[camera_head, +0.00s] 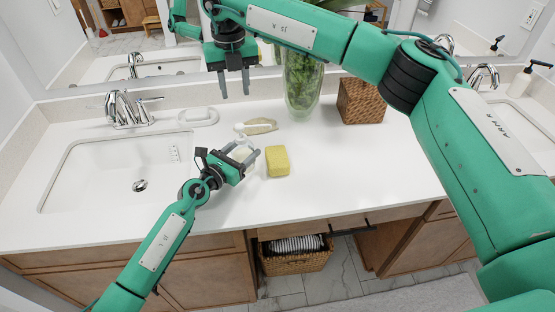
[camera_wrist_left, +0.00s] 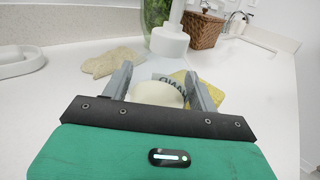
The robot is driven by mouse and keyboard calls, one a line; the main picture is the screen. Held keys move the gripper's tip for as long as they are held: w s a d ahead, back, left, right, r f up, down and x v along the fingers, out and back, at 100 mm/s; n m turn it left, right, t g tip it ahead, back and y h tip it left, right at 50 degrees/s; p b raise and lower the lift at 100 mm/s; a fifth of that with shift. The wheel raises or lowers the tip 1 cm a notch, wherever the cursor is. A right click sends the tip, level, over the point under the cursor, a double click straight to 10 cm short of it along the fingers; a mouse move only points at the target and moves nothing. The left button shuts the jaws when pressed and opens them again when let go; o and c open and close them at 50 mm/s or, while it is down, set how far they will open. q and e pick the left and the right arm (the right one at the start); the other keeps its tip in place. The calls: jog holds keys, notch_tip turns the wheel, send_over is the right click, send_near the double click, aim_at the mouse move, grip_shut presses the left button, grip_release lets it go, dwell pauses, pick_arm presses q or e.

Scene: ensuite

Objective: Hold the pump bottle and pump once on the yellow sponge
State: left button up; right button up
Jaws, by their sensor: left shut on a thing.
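The white pump bottle (camera_head: 242,152) stands on the counter between the fingers of my left gripper (camera_head: 247,163), which is shut on it. Its white pump head (camera_head: 239,128) rises above the fingers; the pump head (camera_wrist_left: 169,41) and the pale bottle body (camera_wrist_left: 158,93) also show in the left wrist view. The yellow sponge (camera_head: 277,161) lies on the counter just right of the left gripper, apart from it in the head view. The sponge (camera_wrist_left: 212,93) is partly hidden behind a finger in the wrist view. My right gripper (camera_head: 235,92) is open and empty, pointing down above the counter's back.
The sink (camera_head: 75,170) and faucet (camera_head: 122,108) are at the left. A soap dish (camera_head: 199,117) and a beige item (camera_head: 262,126) lie behind the bottle. A glass vase (camera_head: 301,85) and wicker basket (camera_head: 361,101) stand at the back. The counter right of the sponge is clear.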

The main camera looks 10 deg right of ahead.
jog(key=shift+c, duration=0.5)
jog(key=shift+n, duration=0.3)
grip_shut()
jog(key=shift+s+f+n+t, duration=0.25)
jog(key=shift+f+n, duration=1)
jog(key=shift+n, duration=4.4)
jog(key=shift+w+f+n+t, duration=0.35)
jog(key=shift+f+n, duration=0.9)
jog(key=shift+n, duration=4.35)
jog(key=shift+s+f+n+t, duration=0.35)
jog(key=shift+f+n, duration=0.9)
jog(key=shift+n, duration=4.4)
